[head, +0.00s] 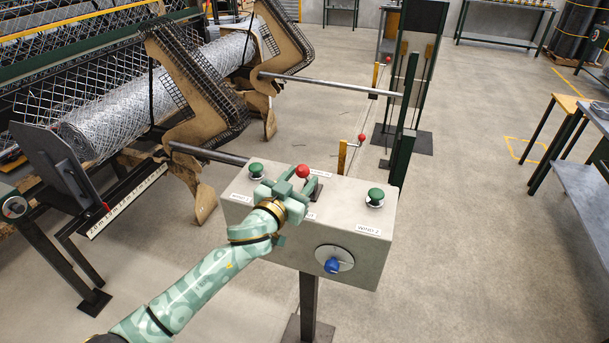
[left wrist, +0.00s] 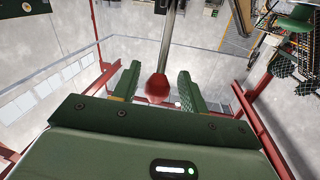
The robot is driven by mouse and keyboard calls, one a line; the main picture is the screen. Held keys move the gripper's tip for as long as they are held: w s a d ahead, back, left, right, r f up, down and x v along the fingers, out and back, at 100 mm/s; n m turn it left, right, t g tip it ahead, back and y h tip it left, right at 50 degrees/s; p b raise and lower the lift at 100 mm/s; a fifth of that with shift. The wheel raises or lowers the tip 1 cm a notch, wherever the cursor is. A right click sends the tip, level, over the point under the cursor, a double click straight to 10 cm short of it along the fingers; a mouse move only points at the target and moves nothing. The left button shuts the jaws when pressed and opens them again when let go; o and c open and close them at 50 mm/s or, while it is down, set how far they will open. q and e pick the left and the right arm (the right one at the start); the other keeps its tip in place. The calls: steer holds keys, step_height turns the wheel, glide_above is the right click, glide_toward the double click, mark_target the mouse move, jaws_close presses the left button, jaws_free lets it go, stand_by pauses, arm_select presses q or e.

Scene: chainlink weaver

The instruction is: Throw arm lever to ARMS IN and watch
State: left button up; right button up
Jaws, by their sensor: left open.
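The control box (head: 314,222) is a pale grey box on a dark post in the middle of the head view. The arm lever has a red ball knob (head: 302,171) standing above the box top. My left gripper (head: 297,183) is at the lever, open, over the box. In the left wrist view the red knob (left wrist: 157,88) lies between the two green fingers (left wrist: 158,84), with gaps visible on both sides, and the grey lever shaft (left wrist: 169,40) runs away from it. The gripper hides the lever's base and part of its label. My right gripper is not in view.
Two green buttons (head: 256,169) (head: 375,197) and a blue knob (head: 333,266) sit on the box. Behind it, tan arms (head: 195,75) hold a roll of chainlink mesh (head: 125,118). Open concrete floor lies to the right, before a workbench (head: 585,171).

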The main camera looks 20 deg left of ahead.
arm_select(q)
steer(key=shift+w+d, duration=0.25)
steer(key=shift+w, duration=1.05)
jaws_close()
steer(key=shift+r, duration=0.1)
